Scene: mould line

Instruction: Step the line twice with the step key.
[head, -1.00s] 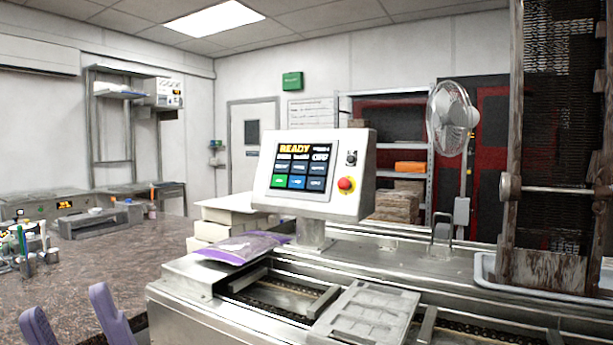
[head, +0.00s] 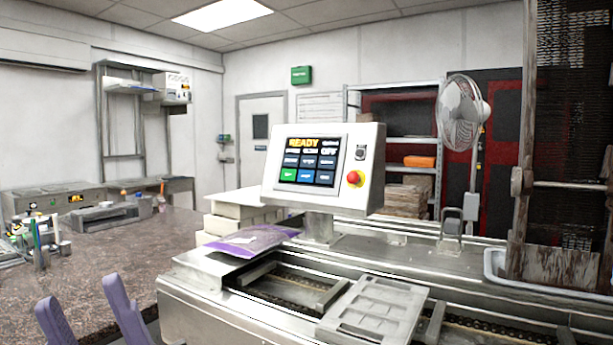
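The control panel (head: 328,168) stands on a post on the metal line. Its screen (head: 308,160) reads "READY" in yellow, above rows of dark, green and blue keys. Most labels are too small to read, so I cannot tell which is the step key. A red stop button (head: 354,178) and a small dark switch (head: 360,149) sit right of the screen. A grey mould (head: 375,311) lies on the line's chain track in front. My gripper (head: 78,295) shows as two lavender fingers at the bottom left, apart and empty, well away from the panel.
A purple bag (head: 255,241) lies on the line's left end, below the panel. White boxes (head: 240,205) are stacked behind it. A tall rack (head: 571,150) and a white tray (head: 493,275) stand right. The dark counter (head: 110,255) is clear in its middle.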

